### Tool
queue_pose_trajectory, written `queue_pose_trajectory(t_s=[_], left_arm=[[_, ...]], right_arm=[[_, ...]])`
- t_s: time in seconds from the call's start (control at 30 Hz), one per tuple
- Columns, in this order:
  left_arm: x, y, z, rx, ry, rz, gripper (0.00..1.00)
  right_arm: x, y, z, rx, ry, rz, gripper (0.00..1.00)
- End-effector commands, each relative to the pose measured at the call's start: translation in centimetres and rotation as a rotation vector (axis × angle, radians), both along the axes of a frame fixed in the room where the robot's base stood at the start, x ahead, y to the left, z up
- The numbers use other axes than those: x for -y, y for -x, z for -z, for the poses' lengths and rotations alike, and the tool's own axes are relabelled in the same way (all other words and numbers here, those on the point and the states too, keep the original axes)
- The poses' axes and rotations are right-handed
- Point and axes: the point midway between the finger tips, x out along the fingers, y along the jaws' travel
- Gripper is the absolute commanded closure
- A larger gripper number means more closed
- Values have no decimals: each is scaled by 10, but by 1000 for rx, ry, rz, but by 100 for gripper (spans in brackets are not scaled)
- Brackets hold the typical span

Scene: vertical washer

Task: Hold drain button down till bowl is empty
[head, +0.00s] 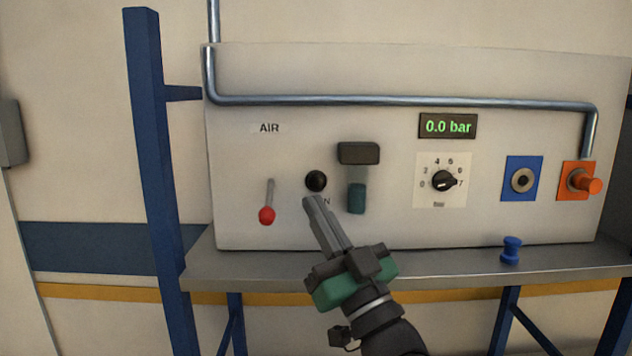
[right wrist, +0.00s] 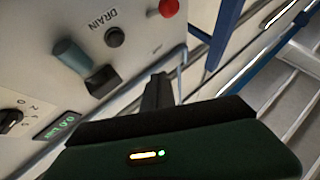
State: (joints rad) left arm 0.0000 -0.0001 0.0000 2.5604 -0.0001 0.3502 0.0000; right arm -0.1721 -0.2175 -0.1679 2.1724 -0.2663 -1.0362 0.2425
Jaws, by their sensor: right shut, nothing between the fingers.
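The black round drain button (head: 316,181) is on the white panel, right of the red-knobbed AIR lever (head: 267,213). The button (right wrist: 115,37) also shows in the right wrist view beside its DRAIN label. The teal bowl (head: 357,198) hangs under a dark block (head: 358,153), just right of the button; its contents cannot be made out. My right gripper (head: 312,202) is shut and empty, with its fingertips just below the button, covering part of the label. In the right wrist view the fingers (right wrist: 157,88) appear apart from the button. My left gripper is not in view.
A display (head: 448,126) reads 0.0 bar above a numbered dial (head: 443,181). A blue-plated fitting (head: 522,180) and an orange-plated fitting (head: 578,182) are at the right. A blue plug (head: 511,250) stands on the grey shelf (head: 440,264). A metal pipe (head: 400,100) crosses above.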

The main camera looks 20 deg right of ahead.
Motion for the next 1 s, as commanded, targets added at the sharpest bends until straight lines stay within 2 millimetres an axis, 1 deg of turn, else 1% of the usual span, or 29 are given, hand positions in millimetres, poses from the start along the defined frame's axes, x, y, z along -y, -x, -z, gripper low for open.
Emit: queue_pose_trajectory(t_s=[0.17, 0.3, 0.43, 0.5, 0.6, 0.77, 1.0], left_arm=[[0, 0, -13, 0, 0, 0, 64], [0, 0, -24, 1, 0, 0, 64], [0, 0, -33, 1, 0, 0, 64], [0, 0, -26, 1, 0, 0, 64], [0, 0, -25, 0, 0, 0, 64], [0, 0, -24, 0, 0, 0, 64], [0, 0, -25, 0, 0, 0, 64]], right_arm=[[9, -20, -2, -5, 0, 3, 100], [18, -40, -3, -6, -2, 5, 100], [22, -57, -2, -6, -2, 3, 100], [23, -65, 2, -2, 0, 3, 100], [25, -74, 1, -1, 0, 2, 100], [25, -81, 0, -1, 0, 1, 100], [27, -82, 0, -1, -2, 1, 100]])
